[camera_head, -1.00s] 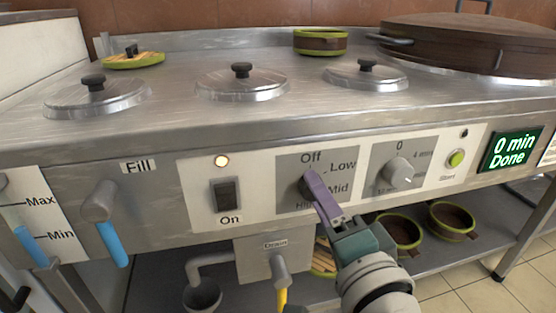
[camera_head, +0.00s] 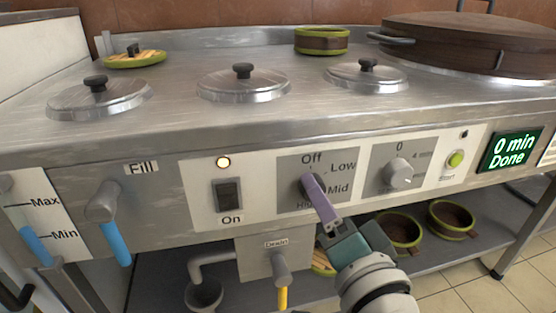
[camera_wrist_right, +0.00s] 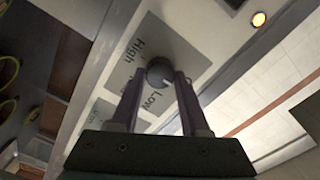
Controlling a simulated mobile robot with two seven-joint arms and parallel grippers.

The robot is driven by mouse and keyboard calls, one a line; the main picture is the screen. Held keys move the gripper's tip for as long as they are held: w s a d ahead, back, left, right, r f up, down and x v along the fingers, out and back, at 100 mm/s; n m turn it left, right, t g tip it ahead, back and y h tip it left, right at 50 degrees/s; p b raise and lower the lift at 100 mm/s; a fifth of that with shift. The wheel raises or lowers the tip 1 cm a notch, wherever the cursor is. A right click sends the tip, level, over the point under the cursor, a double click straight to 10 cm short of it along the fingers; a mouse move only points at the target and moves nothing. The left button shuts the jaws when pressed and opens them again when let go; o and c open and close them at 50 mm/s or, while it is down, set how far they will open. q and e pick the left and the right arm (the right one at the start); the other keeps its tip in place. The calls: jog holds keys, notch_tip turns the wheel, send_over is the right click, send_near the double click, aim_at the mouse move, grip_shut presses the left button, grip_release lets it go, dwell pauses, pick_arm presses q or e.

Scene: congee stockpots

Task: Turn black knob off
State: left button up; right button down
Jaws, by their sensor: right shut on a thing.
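The black knob (camera_head: 308,187) sits on a grey panel (camera_head: 290,200) marked Off, Low, Mid and High, on the front of the steel cooker. My right gripper (camera_head: 313,190) reaches up from below and is shut on the knob, covering much of it. In the right wrist view the knob (camera_wrist_right: 159,72) shows between the two fingertips, with the High and Low labels beside it. Which mark the knob points at is hard to tell. My left gripper is not in view.
A black On switch (camera_head: 228,195) with a lit lamp (camera_head: 223,162) is left of the panel. A silver timer knob (camera_head: 399,174), a green button (camera_head: 455,159) and a display (camera_head: 510,148) reading "0 min Done" are on the right. A yellow-handled drain tap (camera_head: 281,285) hangs below.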

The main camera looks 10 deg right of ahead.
jog(key=shift+c, duration=2)
grip_release()
jog(key=s+p, duration=0.3)
jog(key=s, duration=0.7)
jog(key=shift+d, duration=0.15)
